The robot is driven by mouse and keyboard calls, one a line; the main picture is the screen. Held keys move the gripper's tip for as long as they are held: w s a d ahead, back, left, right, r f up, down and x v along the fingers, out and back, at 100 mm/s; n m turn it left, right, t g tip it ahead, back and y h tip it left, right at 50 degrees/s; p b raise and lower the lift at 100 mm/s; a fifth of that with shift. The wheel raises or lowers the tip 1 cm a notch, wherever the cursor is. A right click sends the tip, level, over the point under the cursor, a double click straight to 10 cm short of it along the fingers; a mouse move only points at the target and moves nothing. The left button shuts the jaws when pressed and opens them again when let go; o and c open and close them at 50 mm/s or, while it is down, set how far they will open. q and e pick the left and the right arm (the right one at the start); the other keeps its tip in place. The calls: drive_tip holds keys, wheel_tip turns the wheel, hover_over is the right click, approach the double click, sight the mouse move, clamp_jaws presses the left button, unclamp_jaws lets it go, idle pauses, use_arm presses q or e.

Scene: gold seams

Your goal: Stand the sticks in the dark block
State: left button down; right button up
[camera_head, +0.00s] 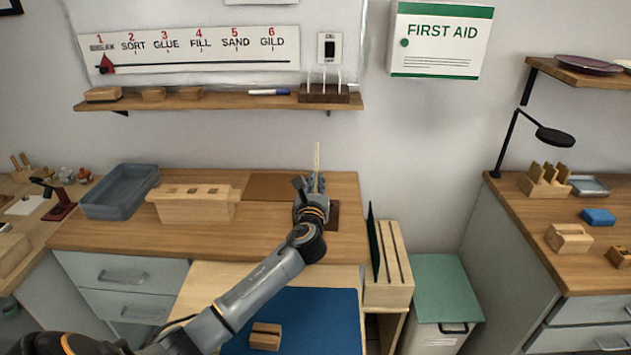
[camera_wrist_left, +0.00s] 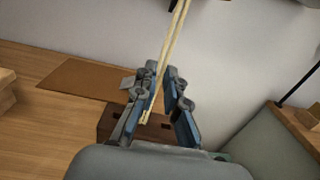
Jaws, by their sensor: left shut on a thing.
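My left gripper (camera_head: 312,184) is above the back right of the wooden worktop, shut on a thin pale stick (camera_head: 317,157). The stick points upward, nearly upright in the head view. In the left wrist view the gripper (camera_wrist_left: 166,82) has the pale stick (camera_wrist_left: 172,42) between its fingers; two pale lines show there, and I cannot tell whether they are one stick or two. The dark block (camera_head: 333,214) lies on the worktop just beneath the gripper and partly hidden by it. In the left wrist view the dark block (camera_wrist_left: 106,122) shows dark holes. The stick's lower end appears near it; contact is unclear. My right gripper is not in view.
A brown mat (camera_head: 268,187), a slotted wooden block (camera_head: 195,205) and a grey tray (camera_head: 120,190) are on the worktop. A wall shelf (camera_head: 220,101) above carries another dark block (camera_head: 324,97) with thin white sticks. A wooden rack (camera_head: 393,275) stands to the right.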

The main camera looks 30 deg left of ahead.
use_arm(q)
drive_tip(key=shift+f+b, duration=0.3)
drive_tip(key=shift+f, duration=0.3)
idle(0.3)
drive_tip(key=c, duration=1.3)
unclamp_jaws()
drive_tip(key=shift+c, duration=0.2)
drive_tip(key=shift+p+v, duration=0.85)
drive_tip(key=shift+v, duration=0.65)
drive_tip(key=p+v, duration=0.2)
drive_tip(key=v, duration=0.4)
